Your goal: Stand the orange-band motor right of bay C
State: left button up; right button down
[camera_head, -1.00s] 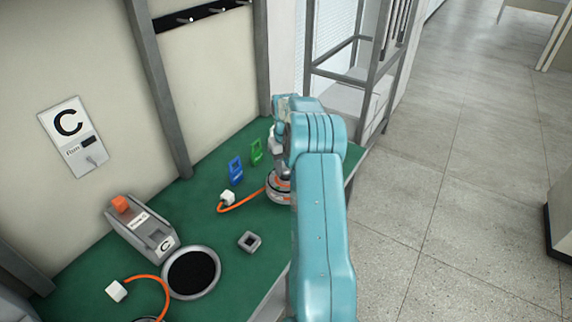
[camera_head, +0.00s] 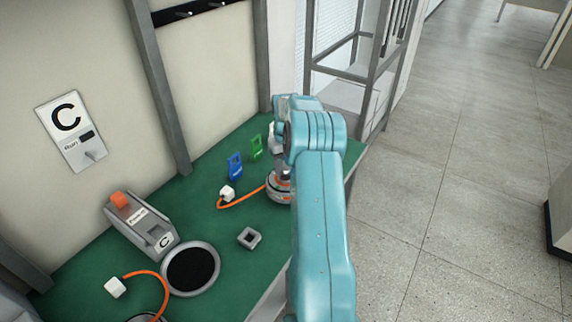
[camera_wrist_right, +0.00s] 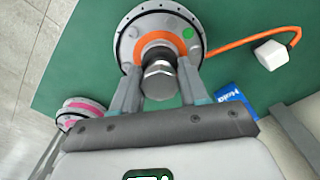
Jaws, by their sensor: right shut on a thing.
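The orange-band motor (camera_head: 279,190) is upright at the right part of the green bench, right of bay C's round ring (camera_head: 190,269). My right arm partly hides it in the head view. In the right wrist view, its round grey flange (camera_wrist_right: 128,32) and orange band show, and my right gripper (camera_wrist_right: 158,70) is shut on its central shaft. Its orange cable ends in a white plug (camera_head: 227,193) on the bench. I cannot tell whether its base touches the bench. The grey box labelled C (camera_head: 143,225) is beside the ring. My left gripper is out of view.
A small grey square socket (camera_head: 249,238) lies between ring and motor. Blue (camera_head: 235,166) and green (camera_head: 256,147) tags stand behind the motor. Another orange cable and white plug (camera_head: 115,287) are at the front left. A pink-banded motor (camera_wrist_right: 82,112) shows in the wrist view.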

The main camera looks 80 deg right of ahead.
jog(key=shift+r, duration=0.1)
jog(key=shift+f, duration=0.4)
jog(key=shift+f+b, duration=0.65)
dwell(0.6)
jog(key=c, duration=0.9)
grip_release()
jog(key=o, duration=0.4)
jog(key=shift+a+f, duration=0.1)
jog(key=shift+f, duration=0.1)
notch_tip(320, 180, up, 17)
jog(key=shift+f+p, duration=0.15)
jog(key=shift+p, duration=0.2)
jog(key=shift+s, duration=0.1)
